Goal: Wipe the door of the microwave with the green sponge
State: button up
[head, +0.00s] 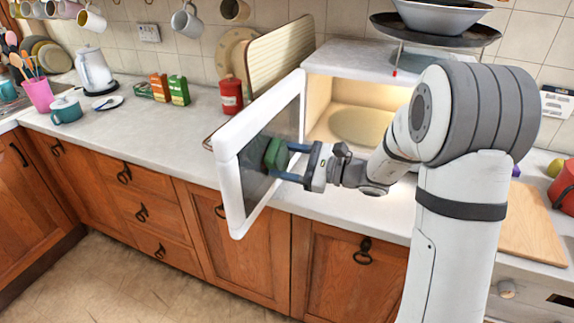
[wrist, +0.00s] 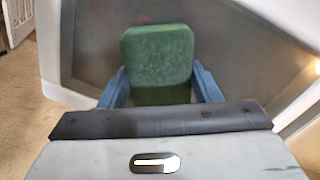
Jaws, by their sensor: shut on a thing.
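The white microwave (head: 352,52) stands on the counter with its door (head: 227,172) swung wide open toward the front left. Its lit inside and round turntable show. My gripper (head: 284,163) is at the inner face of the door, its blue fingers shut on the green sponge (head: 275,154). In the wrist view the sponge (wrist: 158,55) sits upright between the fingers, in front of the dark door window (wrist: 240,60). The sponge looks to be against or very close to the glass; I cannot tell if it touches.
A red canister (head: 231,95) and a ribbed board (head: 280,55) stand behind the door. A rack with pans (head: 435,30) is above the microwave. A wooden board (head: 530,222) lies at the right.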

jog(key=shift+s+a+b, duration=0.25)
jog(key=shift+s, duration=0.7)
jog(key=shift+s+a+b, duration=0.2)
jog(key=shift+s+a, duration=0.05)
jog(key=shift+s, duration=0.7)
jog(key=v, duration=0.6)
jog(key=v, duration=0.3)
jog(key=shift+m+t, duration=0.4)
jog(key=shift+t, duration=0.4)
jog(key=shift+s+a+f+b+x, duration=0.1)
jog(key=shift+s+b+x, duration=0.15)
jog(key=shift+x, duration=1.05)
jog(key=shift+s+a+f+b+x, duration=0.15)
jog(key=shift+b+x, duration=0.15)
jog(key=shift+x, duration=0.95)
jog(key=shift+s+f+b+x, duration=0.1)
jog(key=shift+s+b+x, duration=0.15)
jog(key=shift+x, duration=1.05)
jog(key=shift+w, duration=0.1)
